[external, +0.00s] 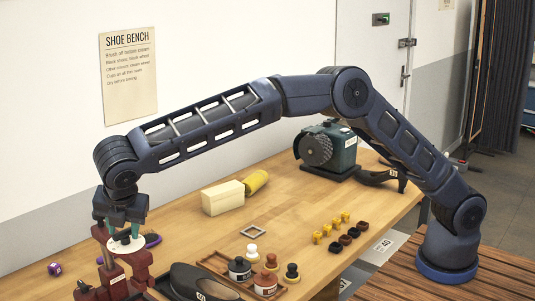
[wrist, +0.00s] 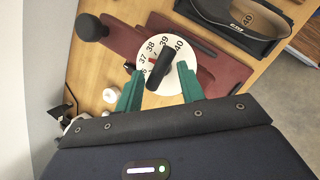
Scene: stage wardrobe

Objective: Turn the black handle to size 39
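The white size dial (wrist: 143,48) sits on a dark red shoe-stretching device (wrist: 128,38) and carries numbers including 37, 38, 39 and 40. The black handle (wrist: 161,70) lies slantwise across it, its upper end toward the 39 side. A small red mark shows on the dial between 37 and 38. In the wrist view my gripper (wrist: 160,70) is open, its green fingers on either side of the handle, with no clear contact. In the external view my gripper (external: 122,232) is over the dial (external: 126,245) at the bench's left end; the handle is mostly hidden there.
A black shoe marked 40 (wrist: 238,20) lies close right of the device. A black ball knob (wrist: 91,27) stands at its left.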

